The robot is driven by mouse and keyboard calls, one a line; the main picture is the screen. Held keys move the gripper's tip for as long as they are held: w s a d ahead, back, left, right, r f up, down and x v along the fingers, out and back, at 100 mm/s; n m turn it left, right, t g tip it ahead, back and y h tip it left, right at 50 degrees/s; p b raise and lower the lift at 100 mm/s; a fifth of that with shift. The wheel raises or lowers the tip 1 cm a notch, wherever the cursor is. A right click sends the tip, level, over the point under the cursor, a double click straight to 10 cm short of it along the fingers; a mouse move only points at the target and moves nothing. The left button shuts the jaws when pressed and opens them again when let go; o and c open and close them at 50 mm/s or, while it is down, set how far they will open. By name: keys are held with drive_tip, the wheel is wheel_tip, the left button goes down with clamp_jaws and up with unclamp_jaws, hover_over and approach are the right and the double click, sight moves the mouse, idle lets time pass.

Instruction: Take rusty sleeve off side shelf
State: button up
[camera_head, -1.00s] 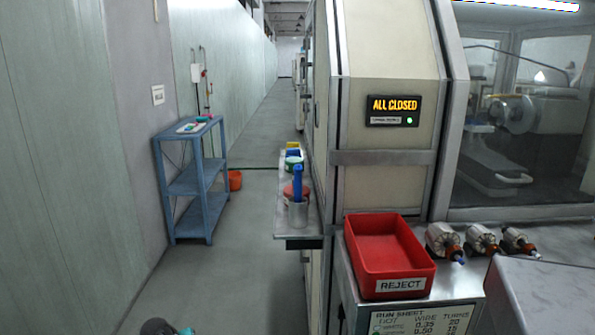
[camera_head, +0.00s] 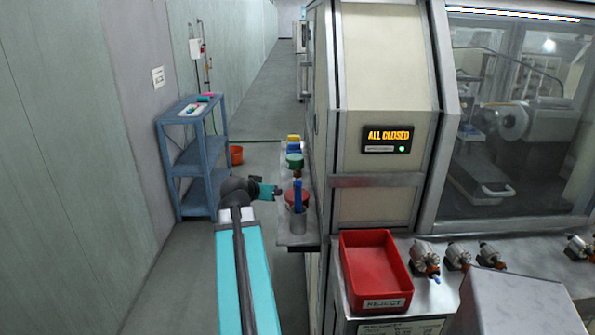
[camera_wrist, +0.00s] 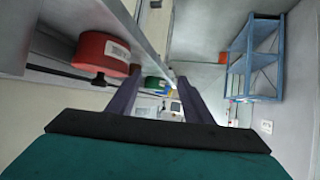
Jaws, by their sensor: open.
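The side shelf (camera_head: 296,240) juts from the left face of the machine cabinet. I cannot surely pick out a rusty sleeve. A small brown piece (camera_head: 297,174) shows between the green spool and the blue handle, and a dark brown round piece (camera_wrist: 99,81) sits by the red spool (camera_wrist: 104,54) in the wrist view. My gripper (camera_head: 277,191) is just left of the shelf, beside the red spool and blue handle. In the wrist view its two fingers (camera_wrist: 160,82) are apart with nothing between them.
The shelf also holds a green spool (camera_head: 294,160), a blue-handled tool (camera_head: 297,194) in a grey cup (camera_head: 298,222), and yellow and blue items. A red reject bin (camera_head: 375,270) stands to the right. A blue rack (camera_head: 190,160) stands left.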

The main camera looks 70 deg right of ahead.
drive_tip(key=m+p, duration=0.1)
drive_tip(key=p, duration=0.1)
approach(296, 174)
drive_tip(key=shift+w+a+r+g, duration=0.1)
drive_tip(key=shift+w+a+g, duration=0.1)
drive_tip(key=shift+a, duration=0.35)
drive_tip(key=shift+w+a+g, duration=0.1)
drive_tip(key=shift+a+g, duration=0.1)
drive_tip(key=shift+a, duration=0.3)
drive_tip(key=shift+d, duration=0.1)
drive_tip(key=shift+p+x, duration=1)
drive_tip(key=shift+x, duration=3.25)
drive_tip(key=shift+d, duration=0.1)
drive_tip(key=shift+r+p+x, duration=0.15)
drive_tip(key=shift+p+x, duration=0.4)
drive_tip(key=shift+x, duration=0.3)
drive_tip(key=shift+r+p+x, duration=0.15)
drive_tip(key=shift+p+x, duration=0.35)
drive_tip(key=shift+x, duration=1.35)
drive_tip(key=shift+s, duration=0.1)
